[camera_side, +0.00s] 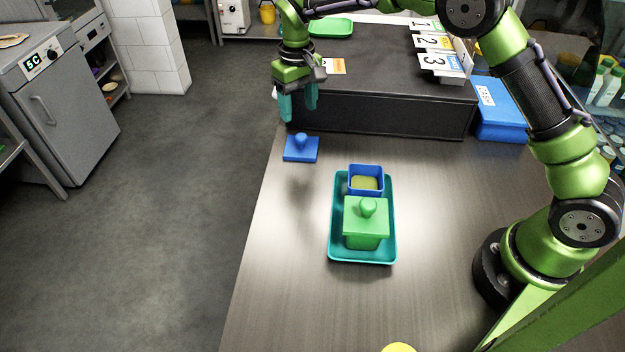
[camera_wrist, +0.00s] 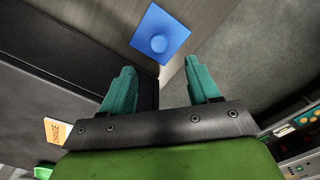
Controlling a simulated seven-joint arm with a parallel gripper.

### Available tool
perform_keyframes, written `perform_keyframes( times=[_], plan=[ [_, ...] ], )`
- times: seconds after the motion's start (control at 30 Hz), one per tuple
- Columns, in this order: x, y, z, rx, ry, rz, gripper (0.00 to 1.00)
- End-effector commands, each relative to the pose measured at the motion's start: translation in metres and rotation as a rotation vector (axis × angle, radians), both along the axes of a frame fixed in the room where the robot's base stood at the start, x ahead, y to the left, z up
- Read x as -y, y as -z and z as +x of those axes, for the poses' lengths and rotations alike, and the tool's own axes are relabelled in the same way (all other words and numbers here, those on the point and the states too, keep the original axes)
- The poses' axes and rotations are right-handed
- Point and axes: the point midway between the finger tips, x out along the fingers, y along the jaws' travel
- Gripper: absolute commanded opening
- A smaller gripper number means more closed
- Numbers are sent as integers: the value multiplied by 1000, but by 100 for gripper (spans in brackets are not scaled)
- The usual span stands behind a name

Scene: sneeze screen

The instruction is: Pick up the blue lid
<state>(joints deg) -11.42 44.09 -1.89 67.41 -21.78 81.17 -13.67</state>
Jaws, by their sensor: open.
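The blue lid (camera_side: 301,149) is a flat square with a round knob, lying on the table near its left edge. It also shows in the wrist view (camera_wrist: 160,34), ahead of the fingertips. My gripper (camera_side: 298,108) has teal fingers and is open and empty. It hangs above the table beside the dark raised block, higher than the lid and apart from it. In the wrist view my gripper's fingers (camera_wrist: 164,85) are spread wide with nothing between them.
A teal tray (camera_side: 334,246) holds an open blue container (camera_side: 365,181) and a green container with a green knobbed lid (camera_side: 366,215). A dark raised block (camera_side: 380,115) stands behind the lid. A blue box (camera_side: 500,118) is at the right. Table around the lid is clear.

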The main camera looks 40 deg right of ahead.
Motion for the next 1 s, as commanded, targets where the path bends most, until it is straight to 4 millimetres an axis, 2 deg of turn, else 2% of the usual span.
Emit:
perform_keyframes(
  times=[0.1,0.37,0.6,0.9,0.93,1.0],
  plan=[
    [0,18,0,-2,0,0,61],
    [1,37,-4,-2,0,0,61],
    [1,71,-9,0,1,0,61],
    [0,77,-9,2,1,1,61],
    [0,77,-9,2,1,1,59],
    [0,77,-9,2,1,1,48]
  ],
)
